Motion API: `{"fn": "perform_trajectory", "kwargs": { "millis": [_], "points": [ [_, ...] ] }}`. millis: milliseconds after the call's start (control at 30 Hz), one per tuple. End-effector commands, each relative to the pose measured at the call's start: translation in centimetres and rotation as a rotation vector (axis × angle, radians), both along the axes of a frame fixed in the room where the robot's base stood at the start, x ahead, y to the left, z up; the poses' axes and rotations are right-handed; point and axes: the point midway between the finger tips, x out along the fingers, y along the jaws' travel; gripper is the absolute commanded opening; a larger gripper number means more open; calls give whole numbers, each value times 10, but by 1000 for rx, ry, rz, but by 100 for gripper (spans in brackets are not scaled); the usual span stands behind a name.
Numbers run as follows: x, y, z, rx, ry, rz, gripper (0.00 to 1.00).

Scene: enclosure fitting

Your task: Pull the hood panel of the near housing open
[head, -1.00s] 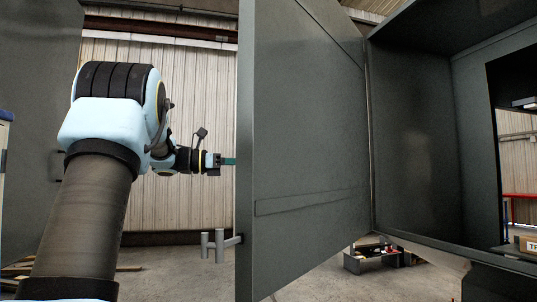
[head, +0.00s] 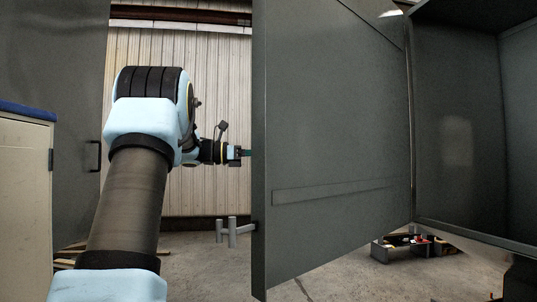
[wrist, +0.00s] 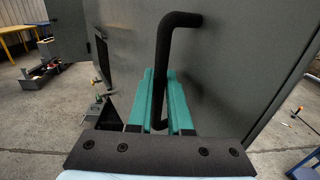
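The hood panel (head: 340,130) is a large dark grey sheet standing swung out from the near housing (head: 455,130), whose open inside shows at the right of the head view. A black bar handle (wrist: 163,65) stands out from the panel's outer face in the wrist view. My gripper (wrist: 160,85) has its teal fingers on either side of the handle bar, closed in on it. In the head view my gripper (head: 245,154) is partly hidden behind the panel's free edge, so the grip itself does not show there.
Another grey panel with a handle (head: 94,156) stands at the left, behind a cream cabinet with a blue top (head: 25,112). A grey post fitting (head: 232,231) shows by the panel's edge. A low bin (head: 400,246) sits on the floor beyond. Open concrete floor lies below the panel.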

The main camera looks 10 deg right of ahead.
Motion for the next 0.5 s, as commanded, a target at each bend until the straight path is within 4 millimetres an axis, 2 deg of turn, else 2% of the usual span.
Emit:
{"fn": "perform_trajectory", "kwargs": {
  "millis": [33,267,500],
  "points": [
    [0,-2,2,-2,-2,-2,21],
    [0,-1,1,-1,-1,-1,46],
    [0,-1,1,-1,-1,-1,47]
  ]
}}
